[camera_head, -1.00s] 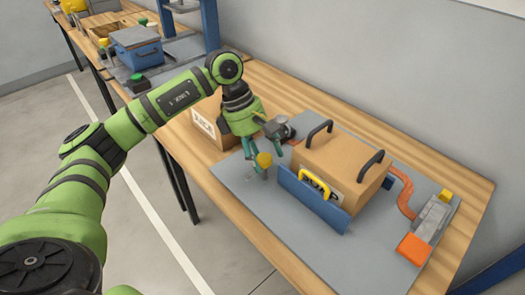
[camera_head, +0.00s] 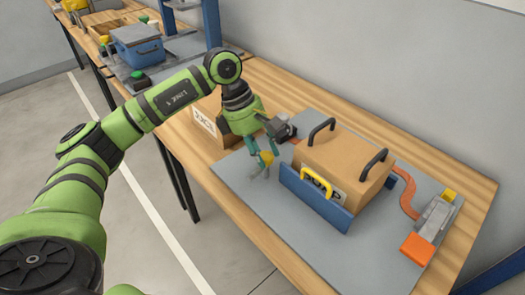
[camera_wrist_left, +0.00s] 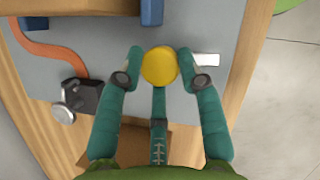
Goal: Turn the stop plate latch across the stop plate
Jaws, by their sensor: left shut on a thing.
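The yellow round knob (camera_head: 267,158), which looks like the latch, stands near the plate's left end. My left gripper (camera_head: 264,154) comes down over this knob and is shut on it. In the left wrist view the knob (camera_wrist_left: 159,66) sits between the green fingertips. A pale strip (camera_wrist_left: 207,59) lies beside it. The latch's lower part is mostly hidden, so its angle is unclear. My right gripper is not in view.
A dark clamp-like block (camera_head: 280,127) is close behind my gripper. A second cardboard box (camera_head: 208,122) stands left of it. An orange strap (camera_head: 405,192) and a grey-and-orange device (camera_head: 430,232) lie right. The grey mat (camera_head: 290,238) is clear in front.

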